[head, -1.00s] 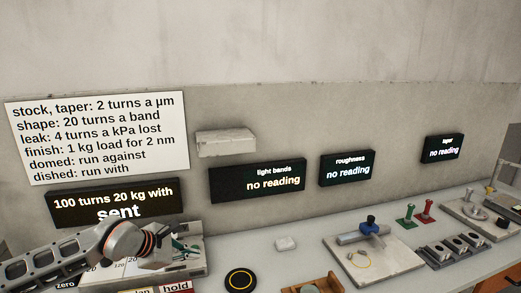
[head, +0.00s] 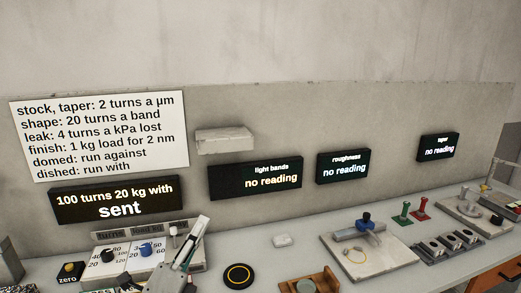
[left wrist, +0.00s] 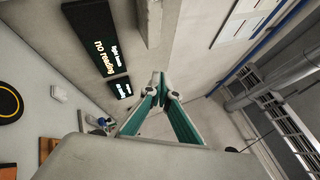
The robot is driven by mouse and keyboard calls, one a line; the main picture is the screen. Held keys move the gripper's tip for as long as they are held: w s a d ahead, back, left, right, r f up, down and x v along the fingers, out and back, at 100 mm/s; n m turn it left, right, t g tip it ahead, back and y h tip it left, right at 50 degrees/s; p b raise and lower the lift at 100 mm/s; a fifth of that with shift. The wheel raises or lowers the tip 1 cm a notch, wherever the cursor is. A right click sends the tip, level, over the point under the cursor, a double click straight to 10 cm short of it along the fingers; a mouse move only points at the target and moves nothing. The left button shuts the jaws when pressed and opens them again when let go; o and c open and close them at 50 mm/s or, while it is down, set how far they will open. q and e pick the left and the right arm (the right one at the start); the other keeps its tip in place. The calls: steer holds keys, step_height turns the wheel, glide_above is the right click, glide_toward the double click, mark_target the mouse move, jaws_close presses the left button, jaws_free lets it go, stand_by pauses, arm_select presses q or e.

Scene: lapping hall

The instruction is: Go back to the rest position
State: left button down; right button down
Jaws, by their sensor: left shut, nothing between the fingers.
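My left gripper (head: 200,224) is at the bottom of the head view, pointing up in front of the right end of the dial panel (head: 198,266). In the left wrist view its teal fingers (left wrist: 160,80) meet at the tips, shut and empty. The fingers appear clear of the bench. My right gripper is in neither view.
The panel has a black knob (head: 107,256) and a blue knob (head: 145,250). A display (head: 115,199) above reads "100 turns 20 kg with sent". A black round pad (head: 239,276), a white block (head: 281,240) and a grey plate fixture (head: 385,261) lie to the right.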

arm_select(q)
steer(key=s+a+f+n+g+y, duration=0.3)
steer(key=a+f+n+y, duration=0.3)
steer(key=a+f+n, duration=0.15)
steer(key=s+a+f+n+g+y, duration=0.3)
steer(key=s+a+f+n+y, duration=0.15)
steer(key=a+f+n, duration=0.35)
steer(key=s+a+f+n+g+y, duration=0.1)
steer(key=s+a+f+n+g, duration=0.1)
steer(key=s+a+f+g, duration=0.4)
steer(key=s+a+f+n+g, duration=0.2)
steer(key=s+f, duration=0.5)
steer(key=s, duration=0.3)
steer(key=w+d+f+n+t+h, duration=0.1)
steer(key=d+f+h, duration=0.5)
steer(key=d+f, duration=0.8)
steer(key=d+n+t, duration=0.1)
steer(key=d+t, duration=0.1)
steer(key=shift+w+f+t+h, duration=0.35)
steer(key=shift+w+t, duration=0.05)
